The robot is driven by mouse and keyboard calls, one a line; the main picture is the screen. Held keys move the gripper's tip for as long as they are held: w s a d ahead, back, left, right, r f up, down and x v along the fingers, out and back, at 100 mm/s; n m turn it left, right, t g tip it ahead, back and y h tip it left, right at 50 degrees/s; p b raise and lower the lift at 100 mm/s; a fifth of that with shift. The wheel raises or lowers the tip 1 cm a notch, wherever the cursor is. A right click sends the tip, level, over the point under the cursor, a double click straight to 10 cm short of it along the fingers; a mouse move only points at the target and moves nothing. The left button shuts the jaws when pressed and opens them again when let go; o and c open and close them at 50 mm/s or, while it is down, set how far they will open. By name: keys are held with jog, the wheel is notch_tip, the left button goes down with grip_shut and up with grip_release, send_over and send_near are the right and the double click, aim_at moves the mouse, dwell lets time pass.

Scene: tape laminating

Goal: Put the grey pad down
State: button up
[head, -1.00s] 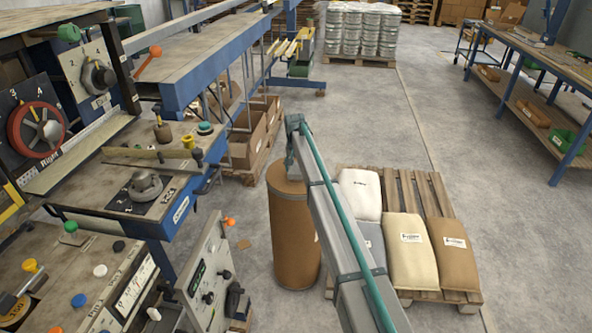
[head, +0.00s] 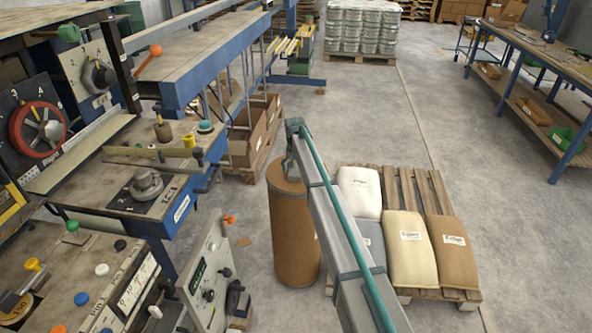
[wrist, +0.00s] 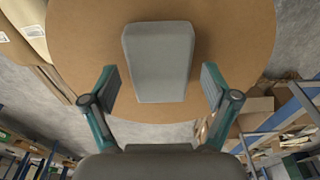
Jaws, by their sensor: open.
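The grey pad (wrist: 158,62) shows in the wrist view as a pale grey, tapered block over the round brown top of the drum (wrist: 80,35). It appears to lie on that top, near the middle. My gripper (wrist: 159,72) is open, with one finger on each side of the pad and a visible gap on both sides. In the head view the brown drum (head: 295,235) stands upright on the floor. My arm reaches over it there, and the pad and gripper fingers cannot be made out.
A wooden pallet (head: 407,187) with several sacks (head: 411,250) stands right of the drum. A control panel (head: 208,275) and machine benches (head: 165,150) are to its left. Cardboard boxes (head: 240,145) sit behind it. Open floor (head: 380,115) lies further back.

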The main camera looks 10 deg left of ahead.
aim_at(295, 172)
notch_tip(295, 172, up, 12)
jog(key=s+b, duration=0.1)
jog(key=shift+s+b, duration=0.2)
jog(key=shift+b, duration=0.2)
jog(key=shift+r, duration=0.1)
jog(key=s+d+f+n+g, duration=0.1)
jog(key=s+d+f, duration=0.5)
jog(key=s+f, duration=0.6)
jog(key=s+d+f+g, duration=0.1)
jog(key=s+d+f, duration=0.5)
jog(key=s+f, duration=0.5)
jog(key=s+d+f+n+g, duration=0.1)
jog(key=s+d+f, duration=0.4)
jog(key=s+f, duration=0.7)
jog(key=s+d+f+g, duration=0.1)
jog(key=s+d+f, duration=0.2)
jog(key=s, duration=1.1)
jog(key=s+d+f+m+g, duration=0.1)
jog(key=s+d+f+g, duration=0.1)
jog(key=s, duration=1.2)
jog(key=s+d+f+g, duration=0.2)
jog(key=s+d+f, duration=0.3)
jog(key=s, duration=0.8)
jog(key=shift+s+d+m, duration=0.3)
jog(key=shift+s+d, duration=0.1)
jog(key=shift+d, duration=0.45)
